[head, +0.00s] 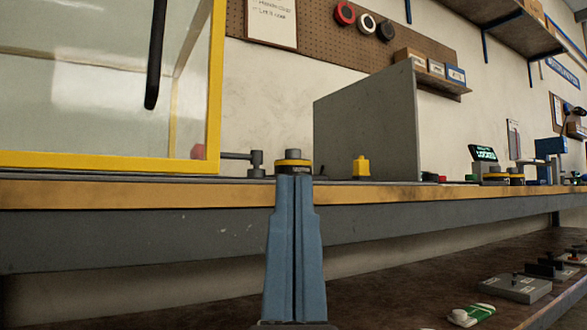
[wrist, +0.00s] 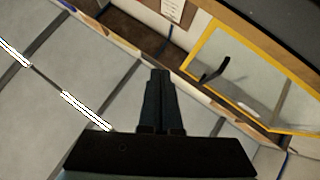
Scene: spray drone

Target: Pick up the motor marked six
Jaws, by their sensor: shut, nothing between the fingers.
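My gripper (head: 294,180) stands upright in front of the bench edge in the head view, fingers together and empty. In the wrist view my gripper (wrist: 159,75) is also closed, with no part between the fingers. A grey motor with a yellow band (head: 292,162) stands on the bench just above and behind the fingertips in the picture; its lower part is hidden by them. Two more yellow-banded motors, one here (head: 495,177) and one beside it (head: 516,176), stand farther right on the bench. I cannot read a six on any of them.
A yellow-framed clear enclosure (head: 213,90) stands at the left. A grey upright panel (head: 370,120) and a small yellow part (head: 361,167) are right of the near motor. The bench edge (head: 150,195) crosses behind my gripper. A lower shelf (head: 400,285) holds several parts.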

